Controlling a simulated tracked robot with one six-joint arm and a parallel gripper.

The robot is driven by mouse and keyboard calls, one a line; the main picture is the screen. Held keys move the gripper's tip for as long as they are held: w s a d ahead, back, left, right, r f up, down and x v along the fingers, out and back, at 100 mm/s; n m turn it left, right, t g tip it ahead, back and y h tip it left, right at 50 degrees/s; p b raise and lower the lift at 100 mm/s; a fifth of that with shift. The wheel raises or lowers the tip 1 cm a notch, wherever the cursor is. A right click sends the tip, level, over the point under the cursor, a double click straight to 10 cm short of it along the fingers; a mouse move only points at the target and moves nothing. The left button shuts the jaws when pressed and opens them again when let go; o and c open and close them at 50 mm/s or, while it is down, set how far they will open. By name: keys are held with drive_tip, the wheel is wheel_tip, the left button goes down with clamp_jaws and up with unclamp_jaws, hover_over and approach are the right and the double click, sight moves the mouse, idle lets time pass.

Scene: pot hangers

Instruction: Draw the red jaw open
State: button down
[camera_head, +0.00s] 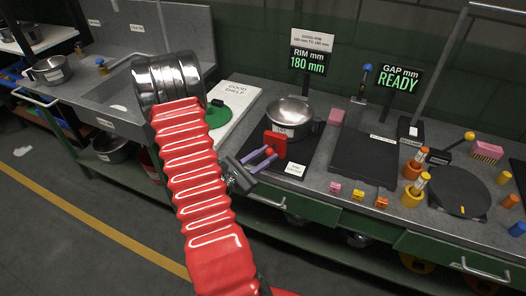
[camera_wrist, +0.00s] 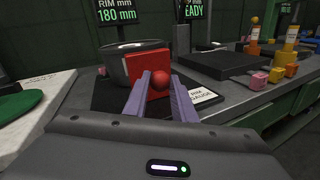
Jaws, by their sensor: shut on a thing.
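The red jaw (camera_head: 277,140) is an upright red block with a round red knob (camera_head: 269,152) on its near face. It stands at the front of a dark gauge plate, close to a metal pot (camera_head: 290,113). My gripper (camera_head: 265,157) has its two purple fingers on either side of the knob. In the wrist view my gripper (camera_wrist: 160,82) is shut on the red knob (camera_wrist: 161,80), with the red jaw (camera_wrist: 148,61) just behind it. The pot (camera_wrist: 118,58) is partly hidden behind the jaw; I cannot tell whether they touch.
A white label card (camera_head: 295,170) lies right of my fingers. A dark flat plate (camera_head: 364,157) and orange posts (camera_head: 412,193) are further right. A white shelf with a green disc (camera_head: 218,115) is left.

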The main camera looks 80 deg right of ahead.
drive_tip(key=shift+a, duration=0.25)
drive_tip(key=c, duration=1.5)
unclamp_jaws()
drive_tip(key=shift+o, duration=0.2)
drive_tip(key=v, duration=1.3)
drive_tip(key=shift+w+a, duration=0.2)
drive_tip(key=shift+a, duration=0.15)
drive_tip(key=shift+f, duration=0.15)
